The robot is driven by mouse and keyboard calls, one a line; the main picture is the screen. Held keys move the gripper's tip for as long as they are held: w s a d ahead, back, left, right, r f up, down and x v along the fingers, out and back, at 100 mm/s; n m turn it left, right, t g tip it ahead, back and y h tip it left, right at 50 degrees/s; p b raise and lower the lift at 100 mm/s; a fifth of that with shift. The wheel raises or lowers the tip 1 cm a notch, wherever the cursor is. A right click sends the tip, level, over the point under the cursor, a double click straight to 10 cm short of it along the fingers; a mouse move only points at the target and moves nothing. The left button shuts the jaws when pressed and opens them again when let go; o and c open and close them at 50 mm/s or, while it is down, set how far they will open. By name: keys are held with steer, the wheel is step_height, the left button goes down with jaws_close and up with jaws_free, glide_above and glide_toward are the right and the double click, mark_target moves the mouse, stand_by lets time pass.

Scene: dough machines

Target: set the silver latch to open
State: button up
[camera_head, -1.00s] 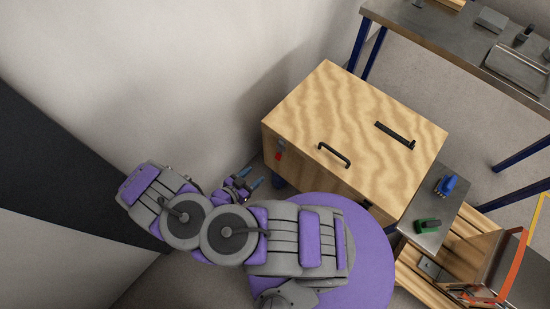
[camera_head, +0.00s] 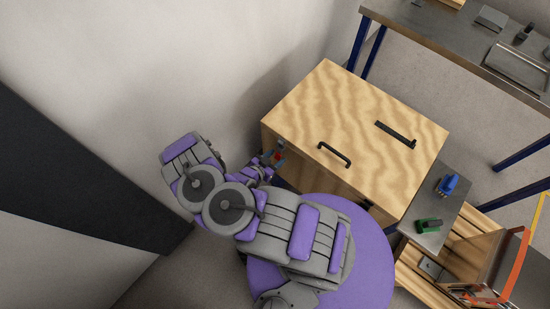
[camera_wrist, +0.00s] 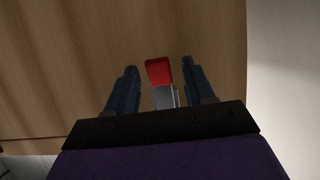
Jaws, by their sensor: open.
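A silver latch (camera_wrist: 164,97) with a red tip (camera_wrist: 158,71) is mounted on the wooden side of a box. In the wrist view it lies between the two dark fingers of my open gripper (camera_wrist: 159,80), with a gap to each finger. In the head view my gripper (camera_head: 276,157) is at the left side of the wooden box (camera_head: 345,115), and the red part shows at its fingertips. The latch's base is partly hidden by my gripper's body. I cannot tell whether the fingers touch the latch.
The box top bears a black handle (camera_head: 334,154) and a black bar (camera_head: 395,134). A pale wall stands behind and left of the box. A side shelf (camera_head: 452,205) holds a blue item (camera_head: 447,185) and a green item (camera_head: 429,225). A steel table (camera_head: 455,35) is at upper right.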

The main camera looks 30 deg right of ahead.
steer(key=shift+c, duration=0.4)
jaws_close()
